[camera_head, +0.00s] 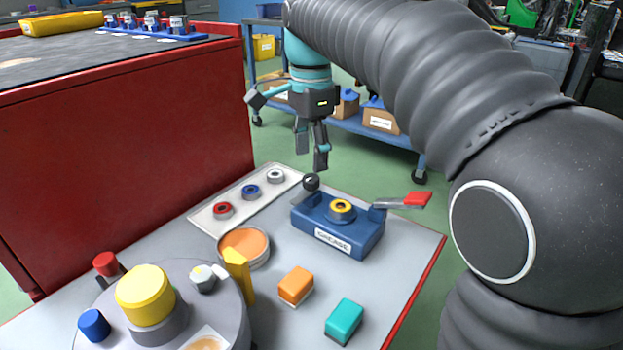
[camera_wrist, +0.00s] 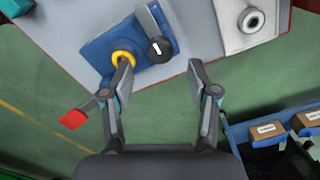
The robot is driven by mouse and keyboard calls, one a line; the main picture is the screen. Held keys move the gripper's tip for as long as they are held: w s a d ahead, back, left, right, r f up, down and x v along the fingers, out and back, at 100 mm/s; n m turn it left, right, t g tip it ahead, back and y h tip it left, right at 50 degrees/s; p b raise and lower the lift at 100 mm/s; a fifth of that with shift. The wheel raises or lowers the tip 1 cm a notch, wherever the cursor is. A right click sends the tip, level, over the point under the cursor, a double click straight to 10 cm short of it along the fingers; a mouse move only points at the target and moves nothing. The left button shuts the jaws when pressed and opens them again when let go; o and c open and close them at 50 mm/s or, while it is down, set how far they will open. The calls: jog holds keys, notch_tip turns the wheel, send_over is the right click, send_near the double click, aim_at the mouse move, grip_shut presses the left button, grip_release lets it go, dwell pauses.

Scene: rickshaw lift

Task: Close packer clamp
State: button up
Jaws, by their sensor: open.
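The packer is a blue box (camera_head: 345,236) with a "GREASE" label on the front, standing on the grey table. A yellow ring (camera_head: 341,206) sits on its top; it also shows in the wrist view (camera_wrist: 123,58). A metal lever with a red tip (camera_head: 417,199) sticks out from its right side. A round black knob (camera_head: 311,182) stands at its left end and appears in the wrist view (camera_wrist: 159,49). My gripper (camera_head: 311,150) is open and empty, above and behind the black knob. In the wrist view its fingers (camera_wrist: 160,88) are apart, with the knob beyond them.
A white tray (camera_head: 236,207) with three ringed parts lies left of the packer. An orange-filled tin (camera_head: 244,246), an orange block (camera_head: 296,287) and a teal block (camera_head: 344,321) stand in front. A red cabinet (camera_head: 130,150) rises at left. A blue cart (camera_head: 365,128) stands behind.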

aim_at(311, 178)
jog(key=shift+f+b, duration=0.5)
jog(key=shift+f, duration=1.85)
grip_shut()
